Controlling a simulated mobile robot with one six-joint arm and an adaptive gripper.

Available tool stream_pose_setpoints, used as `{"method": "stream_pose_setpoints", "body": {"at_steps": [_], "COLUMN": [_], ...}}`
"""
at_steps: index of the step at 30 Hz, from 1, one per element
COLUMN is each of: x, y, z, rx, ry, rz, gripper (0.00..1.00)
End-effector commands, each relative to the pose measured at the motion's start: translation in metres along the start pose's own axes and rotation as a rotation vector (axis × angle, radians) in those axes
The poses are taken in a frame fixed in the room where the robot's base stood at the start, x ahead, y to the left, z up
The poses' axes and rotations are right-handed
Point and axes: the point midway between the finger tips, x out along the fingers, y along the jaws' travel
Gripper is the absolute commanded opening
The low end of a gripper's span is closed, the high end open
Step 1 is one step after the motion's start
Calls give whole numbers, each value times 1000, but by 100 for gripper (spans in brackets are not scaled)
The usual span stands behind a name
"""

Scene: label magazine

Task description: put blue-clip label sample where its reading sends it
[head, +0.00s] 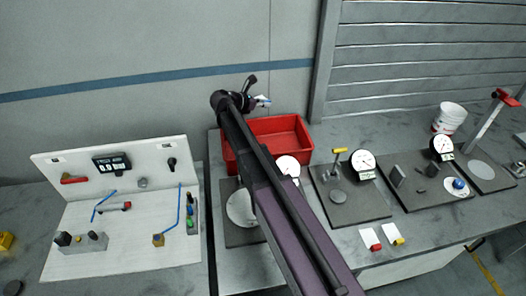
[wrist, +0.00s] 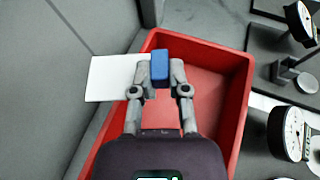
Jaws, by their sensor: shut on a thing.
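My gripper (wrist: 160,88) is shut on the blue clip (wrist: 160,66) of the label sample. The sample's white card (wrist: 112,80) sticks out to the left of the fingers in the wrist view. The red bin (head: 302,133) also shows in the head view, partly behind my arm.
Dial gauges (head: 363,161) (head: 441,147) stand on dark plates to the right. A red-clip sample (head: 370,238) and a yellow-clip sample (head: 394,234) lie at the front. A white panel station (head: 120,225) stands left. A white cup (head: 450,117) is at back right. The wall is close behind the bin.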

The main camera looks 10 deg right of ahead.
Motion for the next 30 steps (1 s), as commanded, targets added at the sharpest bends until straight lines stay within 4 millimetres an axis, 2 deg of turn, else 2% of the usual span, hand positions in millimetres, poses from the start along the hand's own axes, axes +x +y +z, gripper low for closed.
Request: {"method": "stream_pose_setpoints", "body": {"at_steps": [11, 24, 30], "x": [1, 17, 21], "y": [1, 1, 1], "z": [-8, -47, -58], "rx": [-1, -1, -1], "ry": [0, 0, 0], "rz": [2, 3, 3], "gripper": [0, 0, 0]}}
